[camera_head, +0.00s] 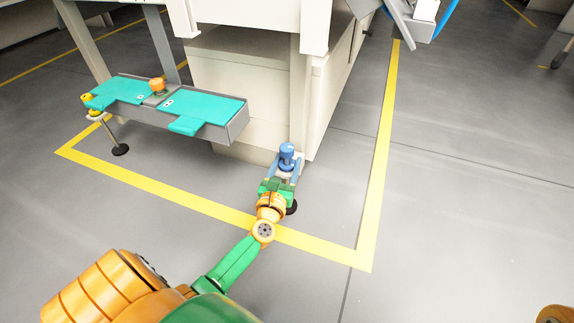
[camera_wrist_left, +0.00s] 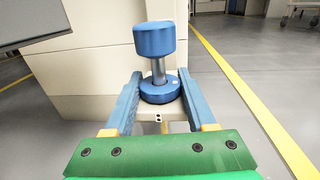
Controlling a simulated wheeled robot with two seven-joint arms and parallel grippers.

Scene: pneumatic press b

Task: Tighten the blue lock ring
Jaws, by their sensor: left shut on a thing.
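The blue lock ring (camera_wrist_left: 160,88) is a flat disc around a short metal post, low at the corner of the machine. A larger blue knob (camera_wrist_left: 154,40) tops the same post. My left gripper (camera_wrist_left: 159,92) has its two blue fingers on either side of the ring and is shut on it. In the head view the gripper (camera_head: 285,168) reaches the blue knob (camera_head: 287,152) at the machine's corner, and the ring is mostly hidden by the fingers. My right gripper is not in view.
The pale machine body (camera_head: 235,90) stands right behind the post. A grey pedal unit with teal pads (camera_head: 205,105) and an orange button (camera_head: 158,85) is to the left. Yellow floor lines (camera_head: 380,170) surround the machine; the floor to the right is clear.

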